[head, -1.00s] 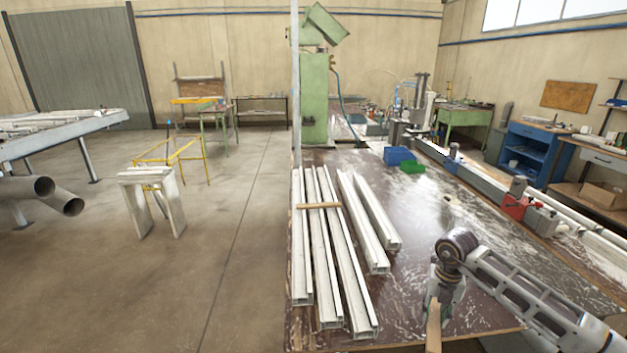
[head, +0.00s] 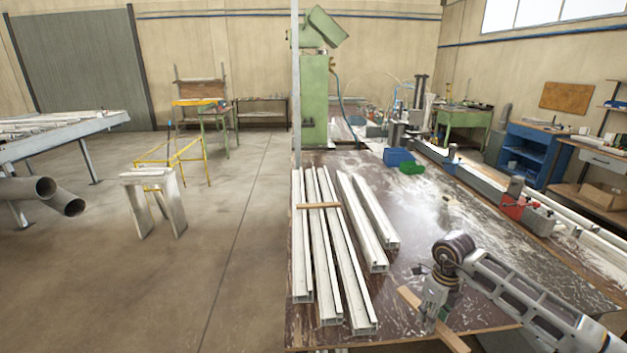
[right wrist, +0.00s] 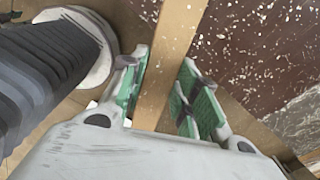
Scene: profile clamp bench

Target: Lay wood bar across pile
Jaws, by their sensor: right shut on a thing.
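My right gripper (head: 432,314) is over the near right part of the bench and is shut on a light brown wood bar (head: 450,337). The bar slants in the head view, from upper left to lower right, near the bench's front edge. In the right wrist view the bar (right wrist: 180,38) passes between the green-padded fingers (right wrist: 165,88). The pile of long white profiles (head: 326,262) lies to the left of my gripper, apart from the held bar. Another wood bar (head: 318,206) lies across the three left profiles, toward their far end. My left gripper is out of view.
Two more profiles (head: 366,230) lie just right of the pile. A blue bin (head: 399,156) and a green bin (head: 412,168) stand at the bench's far side. A clamp rail with a red block (head: 515,206) runs along the right. The dark bench top (head: 430,215) is clear between.

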